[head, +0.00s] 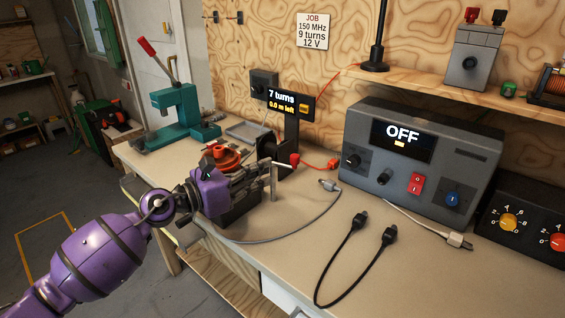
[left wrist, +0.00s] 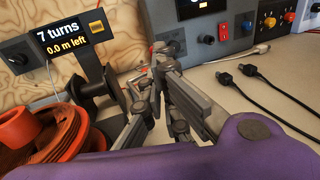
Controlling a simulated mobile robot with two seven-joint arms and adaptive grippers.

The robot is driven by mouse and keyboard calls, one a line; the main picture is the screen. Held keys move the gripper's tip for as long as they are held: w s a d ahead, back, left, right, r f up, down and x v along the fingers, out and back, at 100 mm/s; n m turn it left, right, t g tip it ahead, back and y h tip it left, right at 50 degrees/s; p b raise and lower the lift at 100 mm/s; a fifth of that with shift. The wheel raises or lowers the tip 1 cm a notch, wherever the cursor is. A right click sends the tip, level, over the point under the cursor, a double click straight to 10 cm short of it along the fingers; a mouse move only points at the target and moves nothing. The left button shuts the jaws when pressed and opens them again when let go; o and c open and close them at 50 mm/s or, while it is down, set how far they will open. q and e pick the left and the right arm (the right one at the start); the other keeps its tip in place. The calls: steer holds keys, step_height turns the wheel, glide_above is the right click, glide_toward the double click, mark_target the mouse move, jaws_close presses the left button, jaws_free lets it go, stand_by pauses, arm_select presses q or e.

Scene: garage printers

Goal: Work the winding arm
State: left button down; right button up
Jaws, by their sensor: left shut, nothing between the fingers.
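My left gripper (head: 262,172) is shut and empty at the winding station, in front of its black spool (head: 284,150). In the left wrist view its fingers (left wrist: 157,82) stand close together, and the spool (left wrist: 97,90) is just left of them. The counter display (head: 283,101) reads "7 turns" and "0.0 m left"; it also shows in the left wrist view (left wrist: 66,42). An orange-red round part (head: 226,157) sits left of the gripper. The winding arm is hard to make out behind my gripper. My right gripper is out of view.
A teal press (head: 172,112) with a red-handled lever stands at the left. A grey power unit (head: 420,150) reading "OFF" stands at the right. Black leads (head: 340,260) and a grey cable (head: 290,236) lie on the bench. A job card (head: 312,30) says "9 turns".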

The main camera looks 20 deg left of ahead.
mark_target(292, 162)
arm_select(q)
steer(key=x, duration=0.4)
steer(key=shift+w+d+r+p, duration=0.2)
steer(key=shift+w+d+p, duration=0.1)
steer(key=shift+p, duration=0.1)
steer(key=shift+w+d+f, duration=0.3)
steer(key=shift+w+d, duration=0.05)
steer(key=shift+w, duration=0.3)
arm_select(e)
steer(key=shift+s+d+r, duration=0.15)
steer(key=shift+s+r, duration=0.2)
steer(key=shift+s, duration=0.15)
